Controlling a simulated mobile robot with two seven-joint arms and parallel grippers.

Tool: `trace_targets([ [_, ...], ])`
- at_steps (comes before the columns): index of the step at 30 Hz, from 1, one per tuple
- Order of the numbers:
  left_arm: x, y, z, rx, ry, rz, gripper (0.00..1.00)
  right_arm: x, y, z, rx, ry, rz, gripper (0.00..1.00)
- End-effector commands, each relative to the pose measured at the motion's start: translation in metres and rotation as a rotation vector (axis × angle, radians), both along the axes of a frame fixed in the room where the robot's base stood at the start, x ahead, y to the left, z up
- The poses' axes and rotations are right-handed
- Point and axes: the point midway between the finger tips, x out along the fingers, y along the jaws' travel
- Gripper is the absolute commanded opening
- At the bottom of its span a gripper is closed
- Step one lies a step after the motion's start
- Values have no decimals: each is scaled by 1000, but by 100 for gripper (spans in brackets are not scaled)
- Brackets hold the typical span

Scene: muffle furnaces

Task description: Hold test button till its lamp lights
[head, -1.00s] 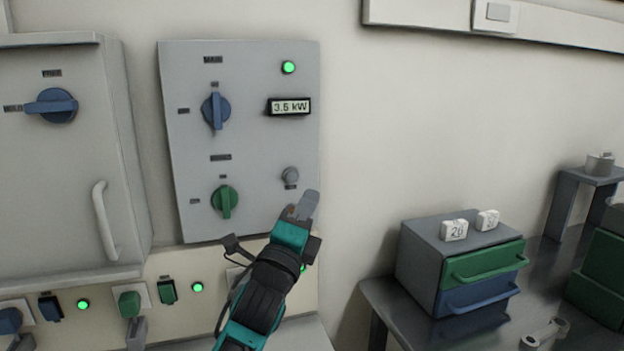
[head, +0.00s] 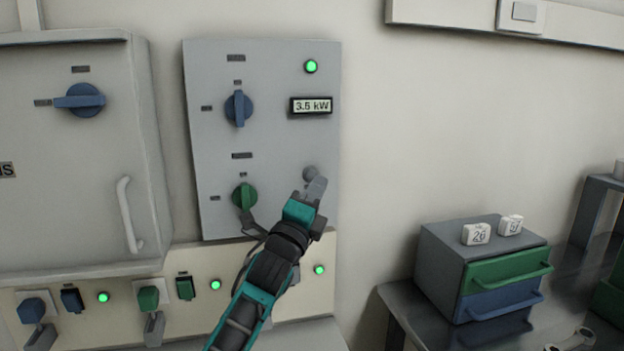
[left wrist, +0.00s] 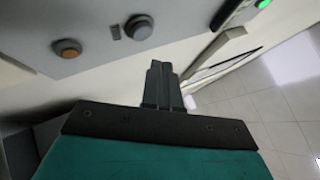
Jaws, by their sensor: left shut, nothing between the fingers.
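A grey wall panel (head: 265,150) carries a small round grey fitting (head: 310,173) at its lower right. My left gripper (head: 317,187) is shut and empty, its fingertips just below and right of this fitting in the picture, covering the panel there. In the left wrist view the fingers (left wrist: 160,75) stand closed, apart from two round fittings: one with a dull amber face (left wrist: 67,48) and a grey one (left wrist: 138,27), with a dark label between. Neither looks lit. I cannot tell for sure which is the test button and which its lamp. My right gripper is out of view.
The panel also has a lit green lamp (head: 311,66), a "3.5 kW" display (head: 311,106), a blue knob (head: 238,108) and a green knob (head: 244,197). A furnace (head: 85,180) stands left. A drawer box (head: 440,265) sits on the right table. Wall between is clear.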

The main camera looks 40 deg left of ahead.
Motion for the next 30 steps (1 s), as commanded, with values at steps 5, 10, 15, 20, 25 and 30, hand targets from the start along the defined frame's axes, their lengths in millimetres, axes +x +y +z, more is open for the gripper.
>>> trace_targets([
  [5,9,11,0,0,0,1,0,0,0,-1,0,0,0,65],
  [10,11,13,0,-1,-1,0,0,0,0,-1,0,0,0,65],
  [15,11,13,0,-1,-1,0,0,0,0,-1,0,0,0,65],
  [20,11,13,0,-1,-1,0,0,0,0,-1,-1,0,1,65],
  [25,11,13,0,-1,-1,0,0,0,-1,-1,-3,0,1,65],
  [30,11,13,0,-1,-1,0,0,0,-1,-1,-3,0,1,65],
])
